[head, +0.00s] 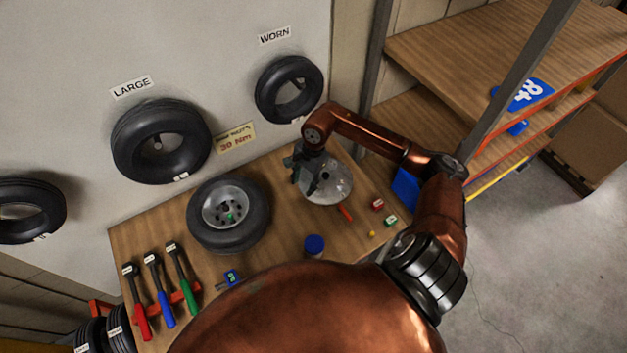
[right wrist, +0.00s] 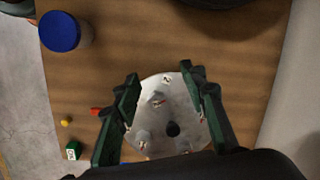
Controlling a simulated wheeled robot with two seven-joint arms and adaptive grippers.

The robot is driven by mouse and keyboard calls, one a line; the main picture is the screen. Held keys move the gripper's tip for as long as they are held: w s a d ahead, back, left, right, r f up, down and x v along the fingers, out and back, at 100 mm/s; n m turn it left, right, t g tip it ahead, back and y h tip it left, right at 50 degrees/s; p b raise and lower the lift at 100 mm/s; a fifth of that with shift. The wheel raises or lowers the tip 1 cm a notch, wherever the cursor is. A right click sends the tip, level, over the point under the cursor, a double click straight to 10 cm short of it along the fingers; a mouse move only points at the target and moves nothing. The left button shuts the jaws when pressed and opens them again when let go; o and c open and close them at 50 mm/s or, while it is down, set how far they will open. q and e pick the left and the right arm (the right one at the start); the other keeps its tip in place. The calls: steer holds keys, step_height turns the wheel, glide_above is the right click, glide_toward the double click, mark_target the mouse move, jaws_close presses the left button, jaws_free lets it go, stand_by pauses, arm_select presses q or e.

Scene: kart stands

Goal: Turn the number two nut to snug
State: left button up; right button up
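A pale round hub (head: 330,188) lies on the wooden bench, partly hidden by my right gripper (head: 308,178) in the head view. In the right wrist view the hub (right wrist: 170,95) has a dark centre hole and several nuts with small tags around it. One tag (right wrist: 166,80) near the top edge may carry a 2, but the tags are too small to read surely. My right gripper (right wrist: 158,78) is open, its green fingers apart on either side of the hub in that view. Nothing shows held between them. My left gripper is not in view.
A wheel (head: 255,225) lies left of the hub. Wrenches with red (head: 140,318), blue (head: 166,310) and green (head: 188,295) handles lie farther left. A blue-lidded jar (head: 314,245), a red block (head: 377,204) and a green block (head: 390,220) stand nearby. Shelving (head: 450,80) rises at right.

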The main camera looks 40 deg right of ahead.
steer(key=h, duration=0.2)
glide_above(317, 188)
steer(key=shift+a+r+g, duration=0.2)
steer(key=shift+r+g, duration=0.1)
steer(key=shift+g, duration=0.1)
steer(key=shift+d+f, duration=0.25)
steer(key=shift+d, duration=0.05)
step_height(317, 188, down, 6)
steer(key=shift+s+r+p, duration=0.1)
steer(key=shift+p, duration=0.85)
steer(key=shift+f, duration=0.7)
steer(key=shift+c, duration=0.6)
jaws_close()
